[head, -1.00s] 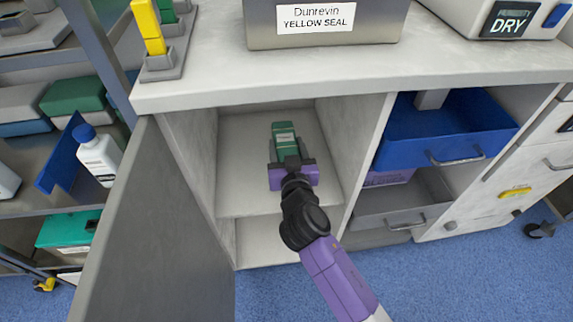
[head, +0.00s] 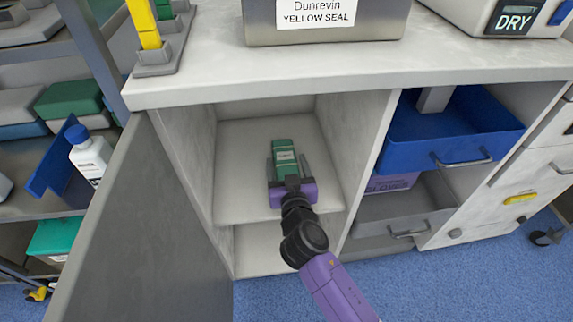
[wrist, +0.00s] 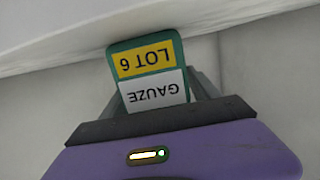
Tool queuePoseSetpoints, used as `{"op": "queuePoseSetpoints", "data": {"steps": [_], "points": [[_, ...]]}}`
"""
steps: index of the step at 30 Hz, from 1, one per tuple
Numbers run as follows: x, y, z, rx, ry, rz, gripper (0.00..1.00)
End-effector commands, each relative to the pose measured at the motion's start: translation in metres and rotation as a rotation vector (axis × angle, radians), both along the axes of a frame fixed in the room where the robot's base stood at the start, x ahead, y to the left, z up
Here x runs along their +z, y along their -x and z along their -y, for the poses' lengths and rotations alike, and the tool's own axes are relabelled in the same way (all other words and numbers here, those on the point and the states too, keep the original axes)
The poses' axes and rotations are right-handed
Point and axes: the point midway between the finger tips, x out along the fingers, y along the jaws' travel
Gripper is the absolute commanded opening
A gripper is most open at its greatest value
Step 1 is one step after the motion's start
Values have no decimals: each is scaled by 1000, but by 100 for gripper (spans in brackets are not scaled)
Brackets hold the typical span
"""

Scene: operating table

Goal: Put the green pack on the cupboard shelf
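The green pack (head: 286,160) is inside the open cupboard, over the upper shelf (head: 243,160), and appears to rest on it. In the wrist view the pack (wrist: 148,75) shows a yellow "LOT 6" label and a white "GAUZE" label, upside down. My gripper (head: 287,172) reaches in from the front with its purple body near the shelf's front. Its fingers stand on either side of the pack and look spread, with a small gap beside it. The pack's underside is hidden.
The grey cupboard door (head: 150,220) stands open at the left. A side wall (head: 355,150) bounds the compartment on the right. Blue (head: 440,135) and grey (head: 405,215) drawers are farther right. The shelf around the pack is clear.

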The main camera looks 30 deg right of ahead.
Motion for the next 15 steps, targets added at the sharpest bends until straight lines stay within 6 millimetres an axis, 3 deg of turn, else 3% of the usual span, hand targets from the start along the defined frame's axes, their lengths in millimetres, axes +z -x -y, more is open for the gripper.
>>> {"op": "queuePoseSetpoints", "data": {"steps": [12,15], "points": [[4,0,0,0,0,0,76],[4,11,-3,1,1,-2,76]]}}
